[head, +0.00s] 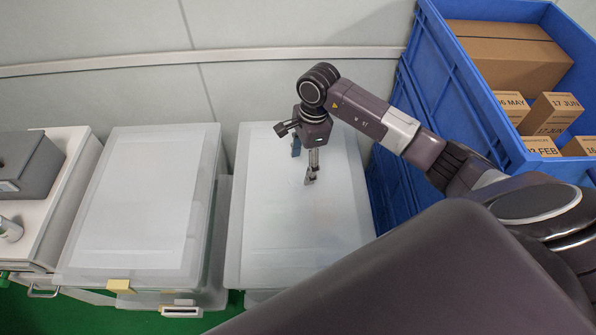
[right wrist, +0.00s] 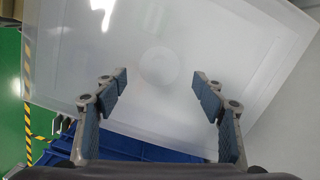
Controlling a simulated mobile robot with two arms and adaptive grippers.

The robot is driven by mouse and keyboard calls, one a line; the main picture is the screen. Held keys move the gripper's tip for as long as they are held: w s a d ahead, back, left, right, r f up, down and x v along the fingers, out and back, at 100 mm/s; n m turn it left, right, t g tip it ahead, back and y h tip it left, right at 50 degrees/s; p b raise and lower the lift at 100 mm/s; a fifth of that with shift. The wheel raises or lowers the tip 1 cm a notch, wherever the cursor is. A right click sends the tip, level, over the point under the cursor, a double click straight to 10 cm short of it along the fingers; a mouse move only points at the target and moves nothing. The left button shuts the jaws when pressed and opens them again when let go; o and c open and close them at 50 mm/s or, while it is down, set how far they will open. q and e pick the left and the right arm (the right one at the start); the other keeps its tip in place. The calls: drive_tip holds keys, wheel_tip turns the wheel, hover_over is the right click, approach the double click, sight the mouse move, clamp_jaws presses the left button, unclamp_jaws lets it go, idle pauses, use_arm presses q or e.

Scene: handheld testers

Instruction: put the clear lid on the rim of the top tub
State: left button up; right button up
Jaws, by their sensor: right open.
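Two translucent pale box-like stacks stand side by side in the head view. The left stack has a clear flat top (head: 205,160) with a white rectangle showing through or on it, and a yellow piece (head: 120,286) at its front edge. The right stack has a similar clear flat top (head: 340,215). I cannot tell for sure which top is the loose lid. My right gripper (head: 303,166) is over the right top, fingers down. In the right wrist view its fingers (right wrist: 160,85) are apart with nothing gripped, and a pale translucent panel (right wrist: 240,50) with a faint round mark lies beyond them. My left gripper is out of view.
A tall blue crate (head: 470,95) with cardboard boxes (head: 515,55) stands close on the right. A white cabinet (head: 75,165) with a grey box (head: 25,165) stands at the left. A wall with a rail (head: 170,60) runs behind. The floor (head: 40,312) is green.

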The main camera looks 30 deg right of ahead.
use_arm(q)
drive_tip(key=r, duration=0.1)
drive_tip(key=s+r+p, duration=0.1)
drive_tip(key=p, duration=0.1)
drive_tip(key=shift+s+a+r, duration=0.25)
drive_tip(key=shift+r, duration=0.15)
use_arm(e)
drive_tip(key=r, duration=0.5)
drive_tip(key=shift+d+r, duration=0.25)
drive_tip(key=shift+d, duration=0.1)
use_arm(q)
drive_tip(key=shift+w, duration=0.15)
